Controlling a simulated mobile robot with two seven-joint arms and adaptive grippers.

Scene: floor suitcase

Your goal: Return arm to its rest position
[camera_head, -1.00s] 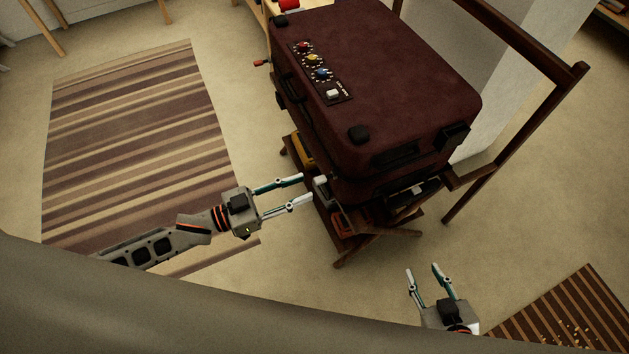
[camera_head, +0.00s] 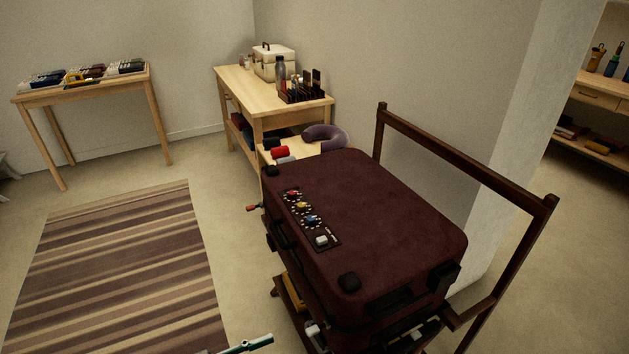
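A dark maroon suitcase (camera_head: 385,220) lies closed and flat on a dark wooden stand (camera_head: 530,232) in the middle right of the head view. Coloured dials and a pale button sit on a panel (camera_head: 307,217) on its top. Of my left gripper, only one fingertip (camera_head: 245,345) shows at the bottom edge, left of the stand and apart from the suitcase. The rest of that gripper is below the frame, so its opening cannot be judged. My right gripper is out of view.
A striped rug (camera_head: 125,270) lies on the floor at left. A small table (camera_head: 85,90) stands at the back left. A wall pillar (camera_head: 520,140) rises at right.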

